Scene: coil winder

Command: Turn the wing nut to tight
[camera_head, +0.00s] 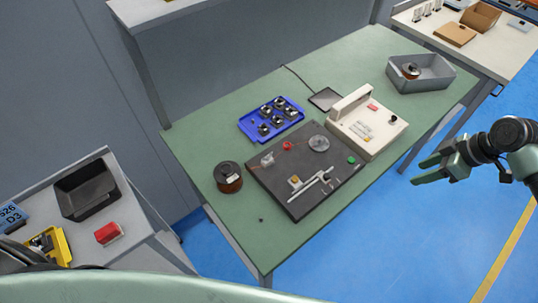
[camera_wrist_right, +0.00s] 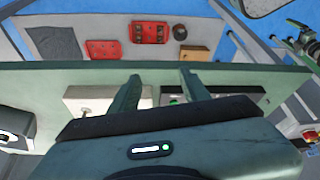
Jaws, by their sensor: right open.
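The dark winder board (camera_head: 272,187) lies on the green table. It carries a pale shaft (camera_head: 314,187), a grey disc (camera_head: 319,143), a small red part (camera_head: 287,145), a brass-coloured part (camera_head: 295,181) and a green button (camera_head: 351,160). The wing nut is too small to pick out for sure. My right gripper (camera_head: 419,171) is open and empty, over the blue floor right of the table, well apart from the board. Its two spread fingers show in the right wrist view (camera_wrist_right: 160,80). My left gripper is not in view.
A cream machine (camera_head: 373,129) stands behind the board's right side. A blue tray (camera_head: 251,130) with several dark parts and a copper spool (camera_head: 228,177) are nearby. A grey bin (camera_head: 432,77) stands at the far right. The table's front left is mostly clear.

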